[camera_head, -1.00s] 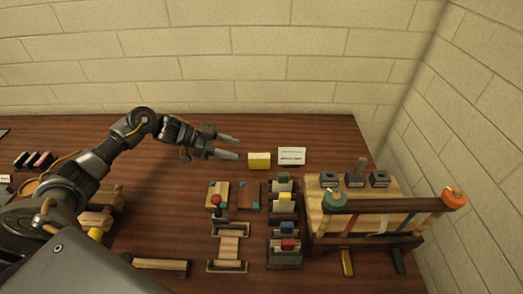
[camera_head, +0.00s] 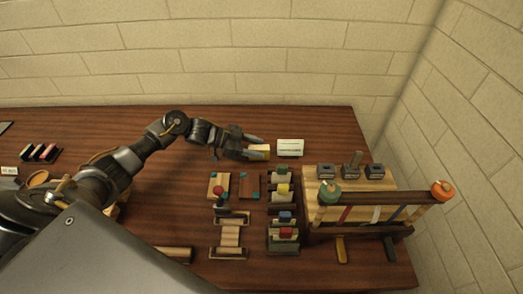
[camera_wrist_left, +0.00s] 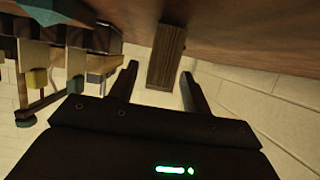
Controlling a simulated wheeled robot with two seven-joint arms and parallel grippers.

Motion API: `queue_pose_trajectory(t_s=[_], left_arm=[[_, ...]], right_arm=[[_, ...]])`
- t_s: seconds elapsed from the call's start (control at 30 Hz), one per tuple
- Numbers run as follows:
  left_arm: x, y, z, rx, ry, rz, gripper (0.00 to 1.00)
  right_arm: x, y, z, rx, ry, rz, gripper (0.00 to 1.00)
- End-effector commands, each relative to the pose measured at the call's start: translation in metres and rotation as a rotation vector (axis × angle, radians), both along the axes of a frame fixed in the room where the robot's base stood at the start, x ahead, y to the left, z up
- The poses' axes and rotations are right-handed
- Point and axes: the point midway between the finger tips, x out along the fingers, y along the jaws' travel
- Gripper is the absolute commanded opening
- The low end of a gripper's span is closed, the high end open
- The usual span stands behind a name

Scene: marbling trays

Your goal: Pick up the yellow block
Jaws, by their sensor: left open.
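The yellow block (camera_head: 259,149) stands near the back of the table, just left of a white card. My left gripper (camera_head: 256,147) is open with its fingers at the block, one finger on the far side and one on the near left side in the head view. The fingers partly cover the block. In the left wrist view a brown wood-coloured block (camera_wrist_left: 166,57) is between the open fingers of my left gripper (camera_wrist_left: 158,78), with visible gaps on both sides. No yellow face shows on it there. My right gripper is not in view.
The white card (camera_head: 290,147) stands close to the right of the block. A rack of coloured blocks (camera_head: 284,245) and a wooden stand with rollers (camera_head: 385,200) are nearer and to the right. The table behind and left of the gripper is clear.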

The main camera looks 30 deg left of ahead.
Motion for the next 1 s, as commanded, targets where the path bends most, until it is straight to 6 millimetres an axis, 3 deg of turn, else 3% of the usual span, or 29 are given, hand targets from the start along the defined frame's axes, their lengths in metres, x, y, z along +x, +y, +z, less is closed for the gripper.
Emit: queue_pose_trajectory(t_s=[0.1, 0.37, 0.73, 1.0], left_arm=[[0.0055, -0.0100, -0.0030, -0.001, 0.001, -0.001, 0.48], [0.0064, -0.0121, -0.0058, 0.000, 0.000, -0.001, 0.48], [0.0065, -0.0124, -0.0058, 0.000, 0.000, -0.002, 0.02], [0.0066, -0.0124, -0.0053, 0.000, 0.000, -0.001, 0.00]], right_arm=[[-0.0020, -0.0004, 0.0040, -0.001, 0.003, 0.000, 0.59], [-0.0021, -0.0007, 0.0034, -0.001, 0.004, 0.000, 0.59], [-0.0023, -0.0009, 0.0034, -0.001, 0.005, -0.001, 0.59], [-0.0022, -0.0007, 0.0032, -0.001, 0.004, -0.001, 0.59]])
